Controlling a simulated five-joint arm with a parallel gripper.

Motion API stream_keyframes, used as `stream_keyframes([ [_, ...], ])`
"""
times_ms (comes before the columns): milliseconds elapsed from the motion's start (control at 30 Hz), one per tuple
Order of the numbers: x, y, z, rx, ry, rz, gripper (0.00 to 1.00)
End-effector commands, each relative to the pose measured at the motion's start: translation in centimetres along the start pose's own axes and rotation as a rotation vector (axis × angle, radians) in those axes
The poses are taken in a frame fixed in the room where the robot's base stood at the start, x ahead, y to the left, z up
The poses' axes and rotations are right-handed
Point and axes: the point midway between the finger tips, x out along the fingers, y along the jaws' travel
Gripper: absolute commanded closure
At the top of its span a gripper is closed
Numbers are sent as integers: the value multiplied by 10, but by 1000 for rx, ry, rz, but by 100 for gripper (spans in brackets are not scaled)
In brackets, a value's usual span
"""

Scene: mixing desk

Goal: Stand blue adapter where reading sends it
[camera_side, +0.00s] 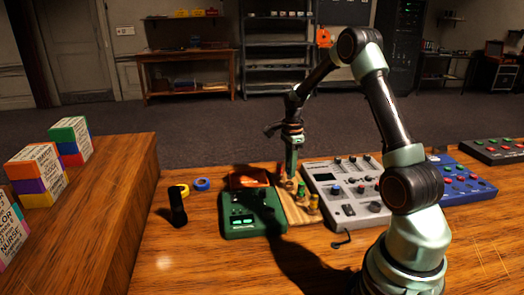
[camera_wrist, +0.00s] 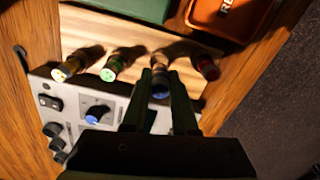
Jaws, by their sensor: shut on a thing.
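My gripper (camera_wrist: 159,100) is shut on the blue adapter (camera_wrist: 160,82), a small dark plug with a blue end. It stands in line with a yellow adapter (camera_wrist: 66,70), a green adapter (camera_wrist: 114,67) and a red adapter (camera_wrist: 207,68) over a wooden block (camera_wrist: 180,42). I cannot tell whether the blue one is lifted off the block. In the side view my gripper (camera_side: 291,172) points down above the far end of the block (camera_side: 298,214). The green meter (camera_side: 253,220) has a lit display, too small to read here.
A red-orange labelled tray (camera_side: 248,178) lies behind the meter. A grey mixer (camera_side: 322,178) is right of the block, a blue panel (camera_side: 478,187) beyond. A black upright object (camera_side: 178,207) and yellow and blue tape rolls (camera_side: 202,184) are at left. Stacked blocks (camera_side: 38,170) stand far left.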

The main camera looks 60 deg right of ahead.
Motion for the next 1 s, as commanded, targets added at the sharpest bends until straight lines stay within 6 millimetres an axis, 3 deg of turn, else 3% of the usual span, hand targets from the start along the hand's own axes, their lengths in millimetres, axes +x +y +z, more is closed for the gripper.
stream_keyframes([
  [300, 21, 0, 0, -1, 0, 1, 100],
  [1000, 23, 0, 0, -1, 0, 0, 100],
])
